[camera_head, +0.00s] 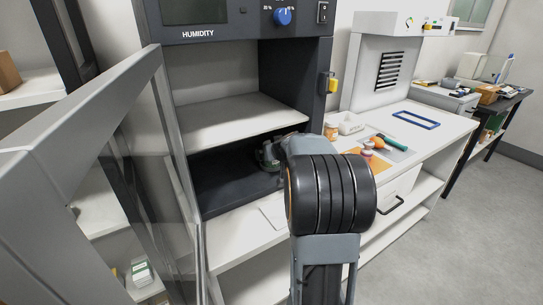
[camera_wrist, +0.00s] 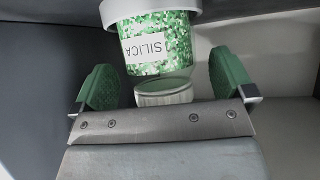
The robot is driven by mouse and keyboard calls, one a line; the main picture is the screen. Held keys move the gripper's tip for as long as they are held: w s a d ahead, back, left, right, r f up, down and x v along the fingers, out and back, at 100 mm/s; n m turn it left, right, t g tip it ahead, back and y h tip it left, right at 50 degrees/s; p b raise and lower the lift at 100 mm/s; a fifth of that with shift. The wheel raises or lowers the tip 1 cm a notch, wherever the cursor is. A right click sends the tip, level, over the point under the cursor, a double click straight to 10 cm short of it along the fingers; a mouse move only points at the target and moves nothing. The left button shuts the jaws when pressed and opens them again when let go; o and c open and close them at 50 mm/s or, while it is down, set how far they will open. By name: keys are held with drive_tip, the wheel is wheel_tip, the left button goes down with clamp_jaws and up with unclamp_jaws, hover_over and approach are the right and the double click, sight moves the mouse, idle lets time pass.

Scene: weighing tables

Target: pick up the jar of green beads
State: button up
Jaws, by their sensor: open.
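The jar of green beads (camera_wrist: 160,45) shows in the wrist view, with a white label reading SILICA upside down in the picture. A wide pale rim is at the top of the picture, and a pale round part shows below the beads. My gripper (camera_wrist: 165,82) is open, with one green finger pad on each side of the jar and a gap to each. In the head view my gripper (camera_head: 267,157) is inside the dark lower compartment of the humidity cabinet (camera_head: 225,180). I cannot make out the jar there.
The cabinet's glass door (camera_head: 150,160) stands open at the left. A pale shelf (camera_head: 235,115) is above my gripper. At the right, a white table (camera_head: 425,150) bears a small amber jar (camera_head: 331,132), a white tray (camera_head: 350,123) and a blue frame (camera_head: 415,119).

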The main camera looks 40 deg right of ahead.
drive_tip(key=shift+w+f, duration=0.1)
drive_tip(key=c, duration=1.1)
drive_tip(key=shift+r+p, duration=0.5)
drive_tip(key=shift+r, duration=0.45)
drive_tip(key=shift+f+b, duration=0.4)
drive_tip(key=shift+b, duration=0.45)
drive_tip(key=shift+a+f+t+b, duration=0.15)
drive_tip(key=shift+t+b, duration=0.15)
drive_tip(key=shift+b, duration=0.9)
drive_tip(key=a+n+t+h+b, duration=0.1)
drive_tip(key=b, duration=0.7)
drive_tip(key=s+a+n+t+h+b, duration=0.1)
drive_tip(key=t+b, duration=0.1)
drive_tip(key=b, duration=0.6)
drive_tip(key=shift+s+f+h, duration=0.15)
drive_tip(key=shift+s+h, duration=0.15)
drive_tip(key=shift+h, duration=0.1)
drive_tip(key=shift+b, duration=1.1)
